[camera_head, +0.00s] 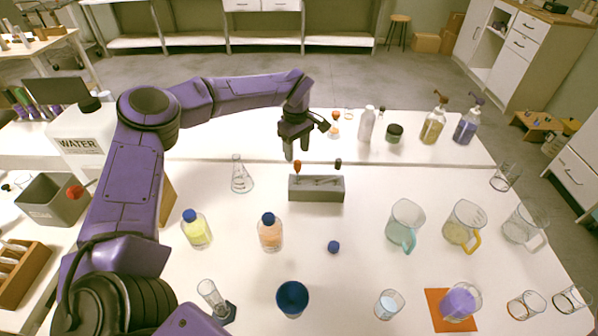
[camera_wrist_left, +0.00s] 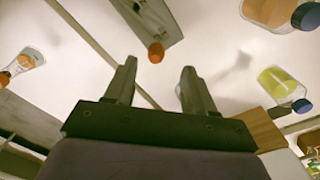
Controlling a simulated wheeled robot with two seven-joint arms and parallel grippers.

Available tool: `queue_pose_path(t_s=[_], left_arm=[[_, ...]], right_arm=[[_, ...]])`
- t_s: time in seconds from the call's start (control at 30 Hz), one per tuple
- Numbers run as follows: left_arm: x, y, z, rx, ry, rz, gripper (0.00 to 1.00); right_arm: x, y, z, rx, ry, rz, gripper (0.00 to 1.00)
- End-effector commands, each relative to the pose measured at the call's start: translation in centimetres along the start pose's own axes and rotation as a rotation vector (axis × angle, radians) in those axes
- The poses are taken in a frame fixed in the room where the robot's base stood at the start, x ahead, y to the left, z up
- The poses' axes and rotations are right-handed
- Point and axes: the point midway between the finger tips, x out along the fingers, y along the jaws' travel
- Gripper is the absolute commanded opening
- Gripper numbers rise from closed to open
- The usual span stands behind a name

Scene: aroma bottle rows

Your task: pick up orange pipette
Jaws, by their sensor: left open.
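The orange pipette (camera_head: 297,165) stands in a grey rack (camera_head: 316,197) in the middle of the table; only its orange bulb shows clearly above the rack. My left gripper (camera_head: 296,150) is open and empty, just above and slightly behind the bulb in the head view. In the left wrist view the orange bulb (camera_wrist_left: 156,52) appears between and just beyond the two fingertips (camera_wrist_left: 159,70), with no visible contact. A dark-bulbed pipette (camera_head: 338,163) is at the right end of the same rack. My right gripper is not in view.
A conical flask (camera_head: 241,178) stands left of the rack. Blue-capped bottles with yellow (camera_head: 196,232) and orange (camera_head: 270,234) liquid stand in front. A loose blue cap (camera_head: 333,247) lies nearer. Glass jugs (camera_head: 405,226) stand to the right. Table around the rack is mostly clear.

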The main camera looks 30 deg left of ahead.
Motion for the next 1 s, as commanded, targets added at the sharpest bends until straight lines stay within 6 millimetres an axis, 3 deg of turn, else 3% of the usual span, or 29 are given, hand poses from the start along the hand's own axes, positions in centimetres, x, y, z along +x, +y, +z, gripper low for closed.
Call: queue_pose_path(t_s=[0.3,0.57,0.6,0.73,1.0], left_arm=[[5.2,0.3,-0.3,-0.002,0.001,-0.01,0.54],[6.2,0.3,-0.3,-0.003,0.001,-0.006,0.54],[6.2,0.3,-0.3,-0.003,0.001,-0.006,0.51],[6.2,0.2,-0.3,-0.003,0.002,-0.006,0.17],[6.2,0.2,-0.3,-0.003,0.002,-0.007,0.17]], right_arm=[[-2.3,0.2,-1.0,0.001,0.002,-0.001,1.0],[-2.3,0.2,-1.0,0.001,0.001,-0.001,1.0],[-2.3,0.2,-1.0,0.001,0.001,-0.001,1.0],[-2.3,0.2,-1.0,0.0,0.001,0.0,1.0],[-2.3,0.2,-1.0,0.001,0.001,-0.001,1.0]])
